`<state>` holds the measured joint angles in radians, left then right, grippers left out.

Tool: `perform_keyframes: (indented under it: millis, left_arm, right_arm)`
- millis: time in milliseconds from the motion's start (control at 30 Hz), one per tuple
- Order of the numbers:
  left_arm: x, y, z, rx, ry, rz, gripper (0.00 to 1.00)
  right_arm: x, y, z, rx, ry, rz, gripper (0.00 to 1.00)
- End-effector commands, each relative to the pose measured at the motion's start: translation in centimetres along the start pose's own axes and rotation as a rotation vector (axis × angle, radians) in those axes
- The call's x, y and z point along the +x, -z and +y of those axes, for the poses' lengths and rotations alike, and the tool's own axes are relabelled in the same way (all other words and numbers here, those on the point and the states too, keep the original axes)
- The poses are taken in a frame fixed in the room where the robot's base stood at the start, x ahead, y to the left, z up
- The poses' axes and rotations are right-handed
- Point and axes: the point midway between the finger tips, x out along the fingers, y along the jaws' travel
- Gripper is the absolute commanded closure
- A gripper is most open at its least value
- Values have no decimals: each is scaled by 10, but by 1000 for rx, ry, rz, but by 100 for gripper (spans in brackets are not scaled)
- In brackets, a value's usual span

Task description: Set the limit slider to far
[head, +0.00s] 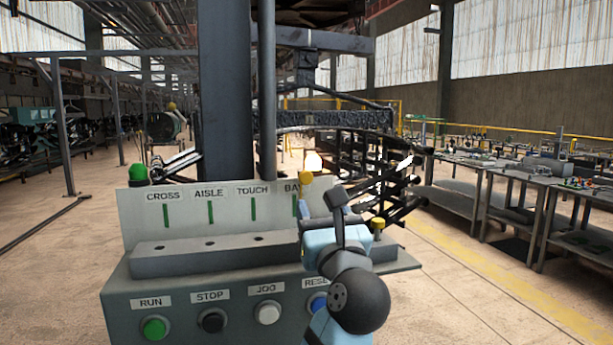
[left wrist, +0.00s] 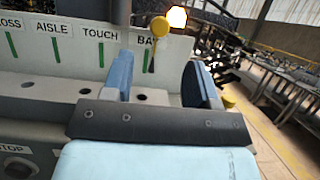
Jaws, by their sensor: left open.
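A grey console (head: 200,262) stands in front of me with a panel marked CROSS, AISLE, TOUCH and a partly covered BA label. No label reading limit or far shows. A yellow knob (head: 306,178) sits at the panel's right end, also in the left wrist view (left wrist: 160,27). A second yellow knob (head: 378,224) is at the console's right end, also in the wrist view (left wrist: 228,101). I cannot tell which part is the limit slider. My left gripper (head: 325,205) is open, its blue fingers apart and empty in the wrist view (left wrist: 160,78). My right gripper is not in view.
RUN (head: 154,328), STOP, JOG (head: 267,312) and a partly hidden RESET button line the console front. A green ball (head: 138,172) is at its left end. A dark post (head: 225,90) stands behind. Workbenches (head: 500,180) are at the right across clear floor.

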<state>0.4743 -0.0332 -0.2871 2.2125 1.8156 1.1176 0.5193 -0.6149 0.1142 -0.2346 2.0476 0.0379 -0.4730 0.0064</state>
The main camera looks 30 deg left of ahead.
Motion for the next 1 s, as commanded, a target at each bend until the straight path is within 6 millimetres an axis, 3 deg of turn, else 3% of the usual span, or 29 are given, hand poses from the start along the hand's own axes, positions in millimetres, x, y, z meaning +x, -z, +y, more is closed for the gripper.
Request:
perform_keyframes:
  millis: [200,433,633,900,933,1000]
  left_arm:
    - [50,-2,1,5,-3,-4,46]
    - [88,-1,0,6,-2,-4,46]
    - [102,0,0,4,-1,-3,46]
    - [103,0,0,4,-1,-2,46]
    - [103,0,0,4,-1,-2,49]
    - [103,0,0,4,-1,-2,65]
  right_arm:
    - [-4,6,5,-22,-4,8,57]
    - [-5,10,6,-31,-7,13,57]
    - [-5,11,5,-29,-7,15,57]
    - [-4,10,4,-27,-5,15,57]
    - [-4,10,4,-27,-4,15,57]
    - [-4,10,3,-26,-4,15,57]
